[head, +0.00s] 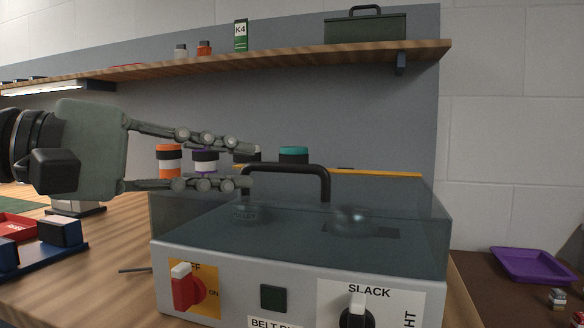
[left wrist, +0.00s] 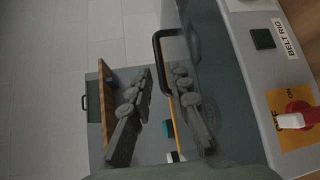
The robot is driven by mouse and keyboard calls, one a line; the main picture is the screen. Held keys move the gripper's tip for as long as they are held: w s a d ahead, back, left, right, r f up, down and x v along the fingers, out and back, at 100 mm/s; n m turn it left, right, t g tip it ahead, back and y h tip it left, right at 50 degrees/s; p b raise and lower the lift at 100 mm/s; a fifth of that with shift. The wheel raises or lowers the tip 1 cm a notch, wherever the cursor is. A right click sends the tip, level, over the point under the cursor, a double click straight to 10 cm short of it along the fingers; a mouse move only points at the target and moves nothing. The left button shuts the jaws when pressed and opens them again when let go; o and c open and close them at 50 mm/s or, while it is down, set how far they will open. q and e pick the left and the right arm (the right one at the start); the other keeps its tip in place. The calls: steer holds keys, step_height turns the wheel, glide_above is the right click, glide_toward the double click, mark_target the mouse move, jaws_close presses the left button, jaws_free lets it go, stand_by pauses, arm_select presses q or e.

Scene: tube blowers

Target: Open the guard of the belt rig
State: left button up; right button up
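The belt rig (head: 235,262) is a light grey box on the bench, with a tinted see-through guard (head: 405,225) lying closed over its top. A black handle (head: 290,168) stands up from the guard; it also shows in the left wrist view (left wrist: 157,42). My left gripper (head: 250,165) comes in level from the left and is open. Its fingertips are at the handle's left end, one above and one below the bar in the head view. In the left wrist view the handle shows between the fingers (left wrist: 161,70); contact cannot be told. My right gripper is out of view.
The rig's front has a red switch (head: 187,290), a dark green button (head: 273,298) and a black SLACK knob (head: 357,312). Capped containers (head: 170,158) stand behind the rig. A wooden shelf (head: 270,66) runs above. A purple tray (head: 535,265) lies at the right.

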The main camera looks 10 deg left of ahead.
mark_target(282, 168)
arm_select(q)
steer(key=p+x, duration=0.1)
steer(key=x, duration=0.6)
steer(key=shift+s+d+p, duration=0.1)
steer(key=shift+d+p, duration=0.1)
steer(key=shift+p, duration=0.2)
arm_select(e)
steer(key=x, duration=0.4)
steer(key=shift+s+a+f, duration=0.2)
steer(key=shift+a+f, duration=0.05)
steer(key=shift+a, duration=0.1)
arm_select(q)
jaws_close()
